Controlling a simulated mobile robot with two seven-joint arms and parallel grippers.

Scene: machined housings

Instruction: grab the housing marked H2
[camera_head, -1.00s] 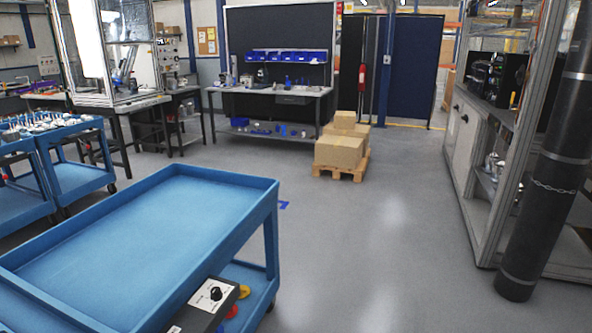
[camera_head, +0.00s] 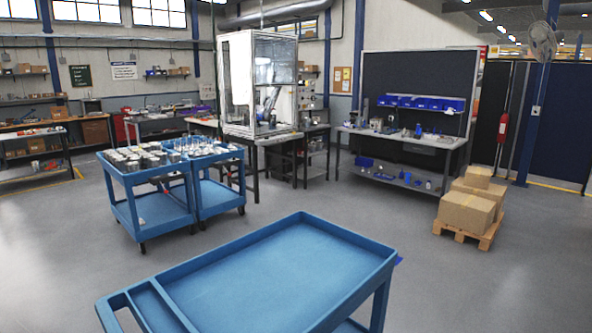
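No mark H2 can be read anywhere in the head view. Several small grey and white parts, perhaps housings, stand on a blue cart (camera_head: 128,186) at the left. More small parts stand on a second blue cart (camera_head: 228,190) beside it. They are too small and far away to tell apart. Neither of my grippers is in view.
An empty blue cart (camera_head: 275,277) stands close in front. Cardboard boxes (camera_head: 466,211) on a pallet (camera_head: 467,236) stand at the right. A workbench (camera_head: 402,138) with blue bins and a glazed enclosure (camera_head: 258,85) are behind. Grey floor (camera_head: 70,260) is free at the left.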

